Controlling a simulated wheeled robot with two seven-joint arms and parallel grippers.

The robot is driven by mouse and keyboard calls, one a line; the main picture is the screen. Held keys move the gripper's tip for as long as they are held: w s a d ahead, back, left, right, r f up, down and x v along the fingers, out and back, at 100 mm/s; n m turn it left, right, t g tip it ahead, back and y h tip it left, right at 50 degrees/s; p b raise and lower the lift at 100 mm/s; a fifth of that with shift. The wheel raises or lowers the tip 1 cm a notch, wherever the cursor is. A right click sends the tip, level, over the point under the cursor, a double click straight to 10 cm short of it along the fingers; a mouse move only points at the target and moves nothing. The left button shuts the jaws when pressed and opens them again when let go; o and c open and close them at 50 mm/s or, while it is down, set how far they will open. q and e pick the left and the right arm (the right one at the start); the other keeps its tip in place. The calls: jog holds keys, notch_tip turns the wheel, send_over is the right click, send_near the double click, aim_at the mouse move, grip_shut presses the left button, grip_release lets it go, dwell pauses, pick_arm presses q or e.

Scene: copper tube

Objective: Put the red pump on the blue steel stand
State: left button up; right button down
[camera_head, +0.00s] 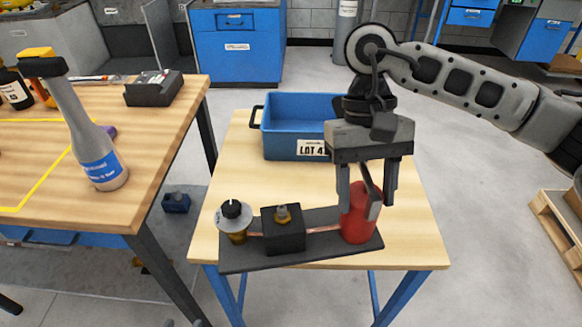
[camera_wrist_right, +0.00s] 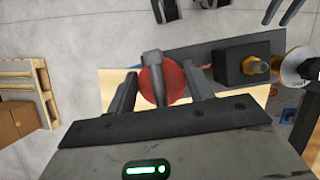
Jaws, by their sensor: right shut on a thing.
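The red pump (camera_head: 353,226) is a red cylinder with a grey lever on top. It stands upright at the right end of a dark base plate (camera_head: 300,261). My right gripper (camera_head: 366,203) points down over it, shut on it with a finger on each side. In the right wrist view the red pump (camera_wrist_right: 176,84) shows between the two fingers (camera_wrist_right: 160,90), its lever in front. The plate lies on a wood-topped stand with blue steel legs (camera_head: 389,297). My left gripper is not in view.
A black block (camera_head: 283,236) and a round gauge (camera_head: 233,217) share the plate, joined by copper tube (camera_head: 322,229). A blue bin (camera_head: 290,112) stands behind. A pallet (camera_head: 555,212) is at right.

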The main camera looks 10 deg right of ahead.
jog(key=w+a+m+y, duration=0.1)
jog(key=a+m, duration=0.1)
jog(key=w+a+m+t+y+b, duration=0.1)
jog(key=a+m, duration=0.2)
jog(key=w+a+f+m+y+b, duration=0.1)
jog(key=a+m, duration=0.1)
jog(key=a, duration=0.1)
jog(key=shift+w+m, duration=0.4)
jog(key=w+a+m+t+y+b, duration=0.1)
jog(key=w+a+m+t+b, duration=0.2)
jog(key=a+m, duration=0.7)
jog(key=m+t+p, duration=0.2)
jog(key=m, duration=0.1)
send_over(317, 209)
jog(key=w+a, duration=0.2)
jog(key=a, duration=0.2)
notch_tip(317, 209, down, 2)
jog(key=f, duration=0.1)
pick_arm(q)
jog(key=shift+f+n, duration=0.3)
jog(key=shift+f, duration=0.2)
pick_arm(e)
jog(key=d+f, duration=0.4)
jog(key=f, duration=0.4)
jog(key=shift+d+f, duration=0.35)
jog(key=c, duration=0.8)
grip_release()
jog(key=shift+f, duration=0.3)
jog(key=shift+o, duration=1.1)
jog(key=shift+r, duration=0.15)
